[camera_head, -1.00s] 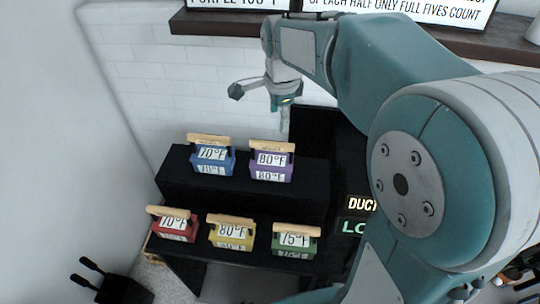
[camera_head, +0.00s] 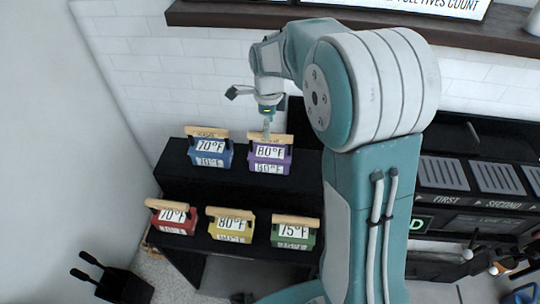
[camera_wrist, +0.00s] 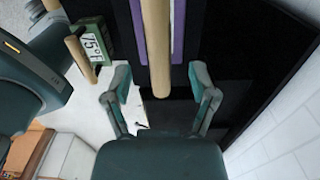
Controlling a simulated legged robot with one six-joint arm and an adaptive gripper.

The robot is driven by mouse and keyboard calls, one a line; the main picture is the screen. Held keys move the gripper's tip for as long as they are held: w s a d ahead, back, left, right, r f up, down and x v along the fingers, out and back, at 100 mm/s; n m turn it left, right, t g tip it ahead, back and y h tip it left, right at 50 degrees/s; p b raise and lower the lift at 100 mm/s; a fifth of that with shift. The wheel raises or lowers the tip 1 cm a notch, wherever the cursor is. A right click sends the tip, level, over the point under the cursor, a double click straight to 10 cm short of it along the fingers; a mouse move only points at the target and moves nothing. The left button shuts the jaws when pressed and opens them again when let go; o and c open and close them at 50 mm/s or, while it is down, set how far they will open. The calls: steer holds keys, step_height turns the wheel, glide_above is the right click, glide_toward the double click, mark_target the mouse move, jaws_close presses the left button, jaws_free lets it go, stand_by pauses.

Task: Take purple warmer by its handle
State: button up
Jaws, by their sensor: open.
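The purple warmer (camera_head: 270,157) is a small box with a wooden handle and an 80°F label, on the right of the black upper step. My gripper (camera_head: 267,132) is just above it, pointing down by its handle. In the wrist view, the wooden handle (camera_wrist: 157,45) runs lengthwise between the two open fingers of my gripper (camera_wrist: 160,85), with the purple body (camera_wrist: 178,35) showing beside it. The fingers stand apart on either side of the handle line. I cannot tell whether they touch it.
A blue warmer (camera_head: 211,152) stands left on the same step. Red (camera_head: 172,218), yellow (camera_head: 231,226) and green (camera_head: 294,233) warmers stand on the lower black step (camera_head: 190,243). A white tiled wall (camera_head: 140,75) is behind, with a dark shelf (camera_head: 220,17) above.

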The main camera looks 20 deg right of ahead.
glide_above(270, 151)
step_height(270, 151, down, 5)
steer(key=shift+s+r, duration=0.15)
steer(key=shift+r, duration=0.05)
jaws_close()
steer(key=shift+r, duration=0.15)
